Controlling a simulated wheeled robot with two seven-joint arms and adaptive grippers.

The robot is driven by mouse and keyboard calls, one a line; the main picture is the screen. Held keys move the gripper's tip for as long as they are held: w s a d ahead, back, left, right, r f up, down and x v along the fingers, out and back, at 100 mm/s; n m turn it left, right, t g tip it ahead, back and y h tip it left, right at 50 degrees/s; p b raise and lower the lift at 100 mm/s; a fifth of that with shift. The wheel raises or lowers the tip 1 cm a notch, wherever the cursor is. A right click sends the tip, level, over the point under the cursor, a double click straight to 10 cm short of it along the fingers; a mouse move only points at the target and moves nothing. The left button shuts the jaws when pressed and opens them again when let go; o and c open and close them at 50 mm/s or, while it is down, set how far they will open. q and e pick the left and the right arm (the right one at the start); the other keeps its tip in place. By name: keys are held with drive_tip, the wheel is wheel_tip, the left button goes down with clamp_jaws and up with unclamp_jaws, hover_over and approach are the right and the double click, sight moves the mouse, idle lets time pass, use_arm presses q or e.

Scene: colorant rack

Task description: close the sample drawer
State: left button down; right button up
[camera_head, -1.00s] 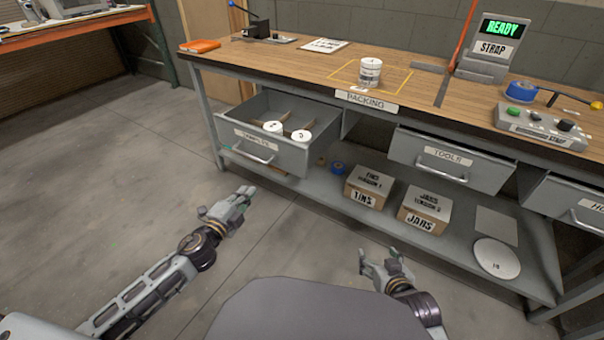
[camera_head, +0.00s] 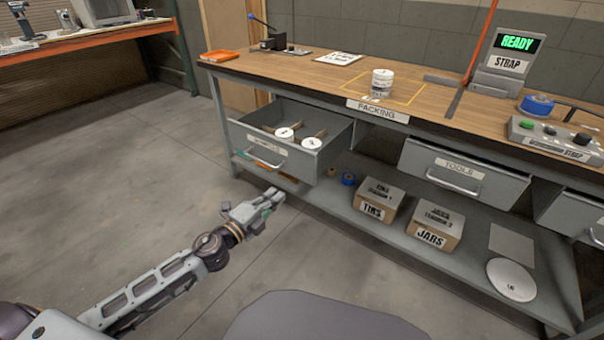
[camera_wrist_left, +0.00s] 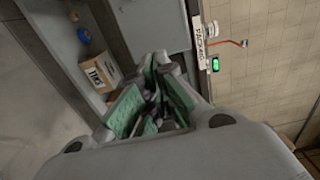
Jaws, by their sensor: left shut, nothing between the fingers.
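The sample drawer (camera_head: 270,162) is the open grey drawer at the left end of the packing bench. It is pulled out and has a silver bar handle (camera_head: 266,160) on its front. Two white-lidded containers (camera_head: 284,134) sit inside it, beside divider strips. My left gripper (camera_head: 276,196) is below and in front of the drawer, apart from its front and handle. Its green-padded fingers also show in the left wrist view (camera_wrist_left: 150,105), with nothing between them. My right gripper is out of view.
Boxes marked TINS (camera_head: 375,200) and JARS (camera_head: 435,225) stand on the lower shelf. A white tin (camera_head: 382,83) stands on the bench top. The floor (camera_head: 120,180) left of the bench is clear.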

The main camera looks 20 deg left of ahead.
use_arm(q)
drive_tip(key=shift+w, duration=0.15)
approach(307, 168)
drive_tip(key=shift+b+x, duration=0.35)
drive_tip(key=shift+x, duration=3.15)
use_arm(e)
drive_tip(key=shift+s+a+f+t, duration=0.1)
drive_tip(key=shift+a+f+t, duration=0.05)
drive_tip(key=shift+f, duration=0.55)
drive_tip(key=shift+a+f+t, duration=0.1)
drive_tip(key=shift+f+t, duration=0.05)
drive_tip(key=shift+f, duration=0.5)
use_arm(q)
drive_tip(key=shift+w, duration=0.1)
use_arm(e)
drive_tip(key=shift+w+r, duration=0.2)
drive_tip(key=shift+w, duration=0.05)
